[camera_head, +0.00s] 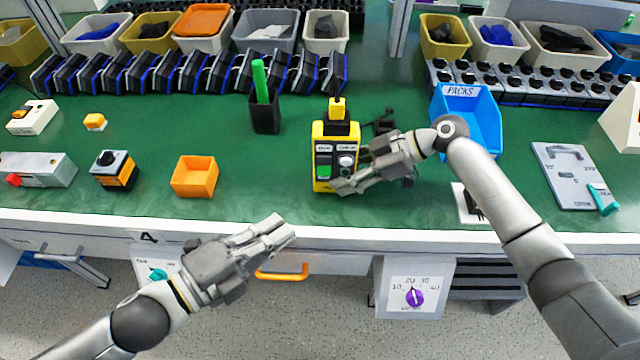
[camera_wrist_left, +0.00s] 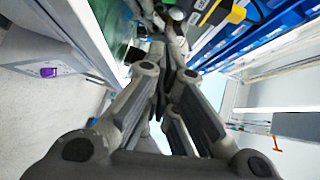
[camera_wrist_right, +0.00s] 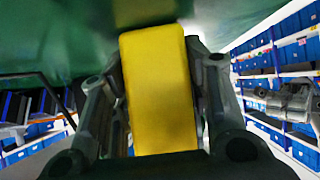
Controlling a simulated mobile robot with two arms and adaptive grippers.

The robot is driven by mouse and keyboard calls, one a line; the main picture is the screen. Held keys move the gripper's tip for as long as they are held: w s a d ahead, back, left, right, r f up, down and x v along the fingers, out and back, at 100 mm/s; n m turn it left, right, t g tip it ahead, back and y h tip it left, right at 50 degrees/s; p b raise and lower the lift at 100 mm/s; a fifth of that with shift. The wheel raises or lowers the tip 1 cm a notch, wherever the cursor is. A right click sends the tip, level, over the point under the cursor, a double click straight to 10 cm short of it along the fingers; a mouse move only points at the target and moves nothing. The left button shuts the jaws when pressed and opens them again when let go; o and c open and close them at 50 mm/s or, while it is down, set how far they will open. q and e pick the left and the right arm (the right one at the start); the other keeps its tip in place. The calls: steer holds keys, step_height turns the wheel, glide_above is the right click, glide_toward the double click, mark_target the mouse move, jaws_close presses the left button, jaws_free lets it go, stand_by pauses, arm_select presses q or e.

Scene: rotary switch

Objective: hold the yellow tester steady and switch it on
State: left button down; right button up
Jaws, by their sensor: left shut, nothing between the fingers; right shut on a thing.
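The yellow tester (camera_head: 322,184) stands on the green bench top in the head view, with a green display, a rotary knob (camera_head: 346,161) and a yellow plug on top. My right gripper (camera_head: 345,180) is at its right side, shut on the tester. In the right wrist view the tester's yellow side (camera_wrist_right: 160,90) fills the space between the fingers. My left gripper (camera_head: 284,229) is shut and empty, in front of the bench edge, below and left of the tester. In the left wrist view its fingers (camera_wrist_left: 165,60) are together, and part of the tester (camera_wrist_left: 237,14) shows at the top.
An orange bin (camera_head: 194,177), a black cup with a green marker (camera_head: 265,110) and an orange-black switch box (camera_head: 114,170) stand left of the tester. A blue PACKS bin (camera_head: 468,112) stands right. An orange drawer handle (camera_head: 282,272) is below the left gripper.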

mark_target(324, 166)
arm_select(q)
steer(key=x, duration=0.4)
steer(key=a+x, duration=0.1)
steer(key=x, duration=0.3)
steer(key=w+x, duration=0.1)
steer(key=x, duration=0.2)
steer(key=shift+w+d+f, duration=0.15)
steer(key=shift+w+f, duration=0.05)
steer(key=shift+w, duration=0.2)
steer(key=shift+w+f, duration=0.2)
steer(key=shift+w, duration=0.55)
steer(key=shift+w+f, duration=0.15)
steer(key=shift+w, duration=0.15)
